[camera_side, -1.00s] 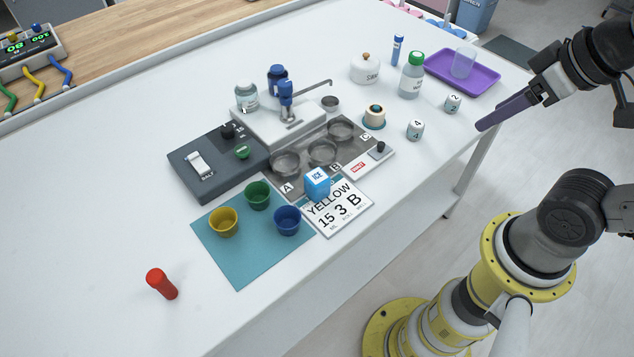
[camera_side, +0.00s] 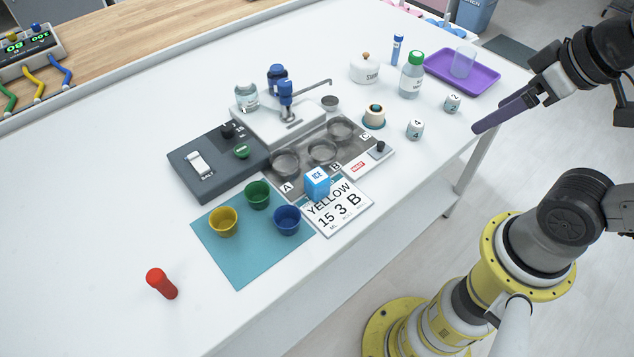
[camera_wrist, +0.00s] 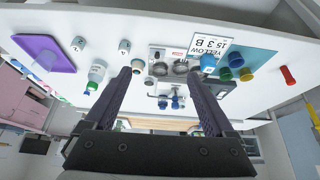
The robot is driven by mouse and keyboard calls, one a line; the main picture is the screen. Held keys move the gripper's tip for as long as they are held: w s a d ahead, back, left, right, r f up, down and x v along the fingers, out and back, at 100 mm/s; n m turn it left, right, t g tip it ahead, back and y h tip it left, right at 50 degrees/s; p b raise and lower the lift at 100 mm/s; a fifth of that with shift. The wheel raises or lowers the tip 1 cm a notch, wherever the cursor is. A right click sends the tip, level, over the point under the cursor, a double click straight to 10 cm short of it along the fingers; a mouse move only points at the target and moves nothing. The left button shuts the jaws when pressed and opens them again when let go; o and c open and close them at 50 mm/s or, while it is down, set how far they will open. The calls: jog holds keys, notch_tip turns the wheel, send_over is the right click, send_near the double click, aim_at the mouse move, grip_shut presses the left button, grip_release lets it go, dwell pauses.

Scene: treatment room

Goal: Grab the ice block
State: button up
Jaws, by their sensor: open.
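The ice block (camera_side: 317,183) is a small blue cube with "ICE" on its white top. In the side view it sits at the front edge of the dark tray with wells, at the top of the white card (camera_side: 338,208) reading "YELLOW 15 3 B". In the wrist view the ice block (camera_wrist: 208,61) shows beside the card (camera_wrist: 211,44). My gripper (camera_side: 476,130) is at the right, by the table's right edge, well away from the block. In the wrist view my gripper (camera_wrist: 162,70) has its two dark fingers spread apart with nothing held between them.
Yellow (camera_side: 223,222), green (camera_side: 258,195) and blue (camera_side: 287,220) cups stand on a teal mat (camera_side: 240,270). White number dice (camera_side: 415,129), a green-capped bottle (camera_side: 411,80) and a purple tray (camera_side: 483,85) are nearer my gripper.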

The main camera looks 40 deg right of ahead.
jog(key=w+a+r+n, duration=0.2)
jog(key=w+r+n, duration=0.3)
jog(key=w+n, duration=0.2)
jog(key=n+g, duration=0.6)
jog(key=n, duration=0.4)
send_over(317, 175)
notch_tip(317, 175, down, 14)
jog(key=f, duration=0.8)
jog(key=shift+a+f, duration=0.25)
jog(key=shift+a, duration=0.05)
jog(key=shift+d+f, duration=0.15)
jog(key=shift+f, duration=1.25)
jog(key=shift+d+f, duration=0.15)
jog(key=shift+f, duration=1.2)
